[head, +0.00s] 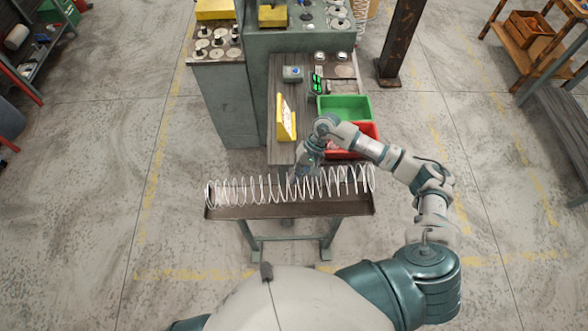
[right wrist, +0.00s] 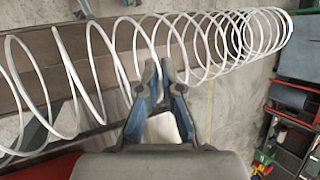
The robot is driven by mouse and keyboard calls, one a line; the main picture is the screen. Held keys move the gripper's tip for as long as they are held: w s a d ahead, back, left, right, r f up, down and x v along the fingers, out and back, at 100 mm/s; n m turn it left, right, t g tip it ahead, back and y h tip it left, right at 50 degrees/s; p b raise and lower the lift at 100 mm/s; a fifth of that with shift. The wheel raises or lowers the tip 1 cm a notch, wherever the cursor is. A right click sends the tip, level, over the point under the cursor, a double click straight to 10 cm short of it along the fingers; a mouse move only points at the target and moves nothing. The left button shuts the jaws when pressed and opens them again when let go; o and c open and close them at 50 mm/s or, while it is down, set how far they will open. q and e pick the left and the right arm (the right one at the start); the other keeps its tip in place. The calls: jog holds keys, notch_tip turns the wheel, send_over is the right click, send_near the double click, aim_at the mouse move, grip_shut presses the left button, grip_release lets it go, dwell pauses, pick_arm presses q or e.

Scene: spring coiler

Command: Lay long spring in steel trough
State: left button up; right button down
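The long spring (head: 260,189), a row of open pale wire coils, stretches along the steel trough (head: 290,211), a brown-grey channel on a green stand. Its right end looks a little higher than its left in the head view; whether it rests on the trough floor is unclear. My right gripper (head: 297,174) reaches down at the spring's middle from the far side. In the right wrist view its fingertips (right wrist: 163,72) are close together among the coils (right wrist: 95,60), apparently shut on a coil wire. My left gripper is not in view.
The floor beside the trough is clear.

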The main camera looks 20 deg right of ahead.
jog(key=f+b, duration=0.1)
jog(key=f, duration=0.2)
jog(key=f+b, duration=0.2)
jog(key=f, duration=0.1)
jog(key=f+b, duration=0.1)
jog(key=f, duration=0.1)
jog(key=shift+w+d+f, duration=0.1)
jog(key=shift+w+f, duration=0.15)
jog(key=shift+f, duration=0.15)
